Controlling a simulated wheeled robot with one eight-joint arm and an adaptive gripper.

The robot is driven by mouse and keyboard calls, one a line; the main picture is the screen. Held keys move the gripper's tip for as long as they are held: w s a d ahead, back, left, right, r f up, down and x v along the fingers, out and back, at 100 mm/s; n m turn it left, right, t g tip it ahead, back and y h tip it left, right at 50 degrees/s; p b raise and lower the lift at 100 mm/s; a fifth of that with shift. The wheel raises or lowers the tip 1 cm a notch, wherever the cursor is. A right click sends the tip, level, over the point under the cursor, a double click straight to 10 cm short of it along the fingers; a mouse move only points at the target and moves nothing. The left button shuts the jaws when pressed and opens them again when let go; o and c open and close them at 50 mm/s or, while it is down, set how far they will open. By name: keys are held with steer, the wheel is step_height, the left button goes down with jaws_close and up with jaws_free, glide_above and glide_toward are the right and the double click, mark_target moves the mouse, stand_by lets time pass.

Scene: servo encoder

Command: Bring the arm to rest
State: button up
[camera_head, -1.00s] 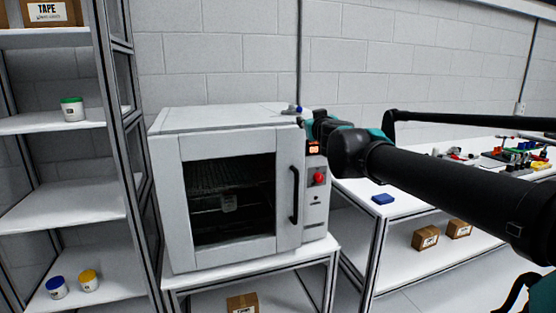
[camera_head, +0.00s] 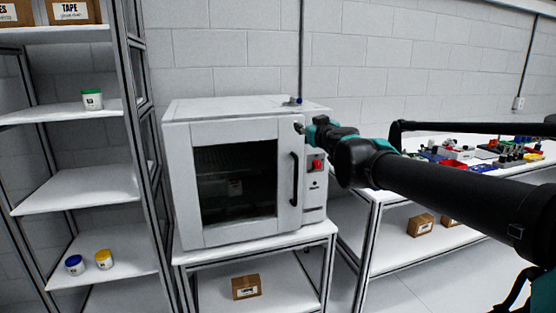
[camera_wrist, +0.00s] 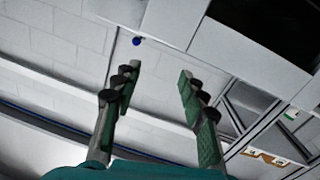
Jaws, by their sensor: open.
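My arm reaches in from the right in the head view, and its end, my gripper (camera_head: 303,128), is in front of the upper right of the white oven. The fingers are small and hard to make out there. In the wrist view my gripper (camera_wrist: 157,82) is open, its two fingers wide apart with nothing between them. The wrist picture is tilted, with the wall and the oven (camera_wrist: 205,50) beyond the fingers.
The white oven (camera_head: 185,185) has its door shut and stands on a stand. A shelf rack (camera_head: 75,190) with jars is at left. A bench (camera_head: 385,196) with several coloured parts is behind my arm at right. A blue-tipped object (camera_head: 295,100) lies on the oven.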

steer(key=s+a+f+g+y, duration=0.1)
steer(key=s+f+g, duration=0.35)
steer(key=f, duration=0.75)
steer(key=s+a+f+g+y, duration=0.1)
steer(key=s+f+g, duration=0.3)
steer(key=f, duration=0.8)
steer(key=s+d+f+m+g+h, duration=0.2)
steer(key=s+d+f+h, duration=0.1)
steer(key=s+d+f, duration=0.3)
steer(key=s+d+f+m+g+h, duration=0.2)
steer(key=s+d+f, duration=0.4)
steer(key=s+f, duration=0.5)
steer(key=shift+s+f+m+g+h, duration=0.2)
steer(key=shift+f+m+g+h, duration=0.25)
steer(key=shift+f, duration=0.4)
steer(key=shift+a, duration=0.1)
steer(key=shift+c, duration=0.5)
